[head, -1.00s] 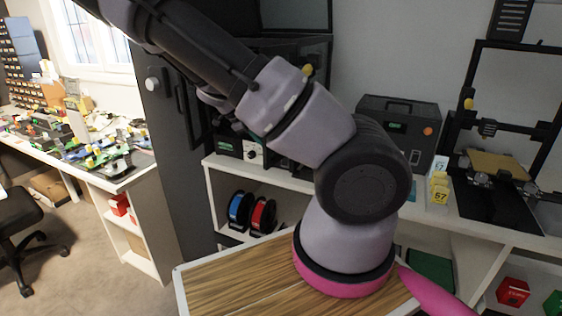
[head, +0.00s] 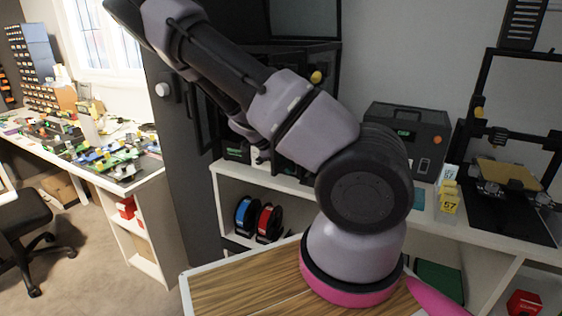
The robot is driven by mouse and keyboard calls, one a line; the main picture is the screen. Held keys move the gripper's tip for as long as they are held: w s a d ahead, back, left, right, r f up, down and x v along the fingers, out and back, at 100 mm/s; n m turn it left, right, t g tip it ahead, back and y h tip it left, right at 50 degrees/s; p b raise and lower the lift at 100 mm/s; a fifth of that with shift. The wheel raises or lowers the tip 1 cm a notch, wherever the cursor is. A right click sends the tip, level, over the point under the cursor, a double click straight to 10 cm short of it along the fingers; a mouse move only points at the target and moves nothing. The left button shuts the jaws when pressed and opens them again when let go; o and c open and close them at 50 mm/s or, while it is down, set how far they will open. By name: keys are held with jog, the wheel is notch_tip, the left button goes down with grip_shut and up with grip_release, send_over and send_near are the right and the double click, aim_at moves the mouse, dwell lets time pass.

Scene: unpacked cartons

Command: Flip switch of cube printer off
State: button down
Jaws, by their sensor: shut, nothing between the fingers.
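A dark, box-shaped machine with a frame (head: 296,52) stands on the white shelf unit behind my arm. It looks like the cube printer, but my arm covers much of it. I cannot make out its switch. My arm rises from the pink-ringed base and folds up to the left, across the machine's front. My gripper does not show; it is hidden behind the arm or out of frame.
Blue (head: 244,213) and red (head: 268,222) spools sit on the lower shelf. A dark cabinet (head: 188,165) stands left of the shelf.

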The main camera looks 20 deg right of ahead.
jog(key=shift+d+f, duration=0.15)
jog(key=shift+w+d+f, duration=0.1)
jog(key=shift+d, duration=0.05)
dwell(0.4)
jog(key=shift+r, duration=0.85)
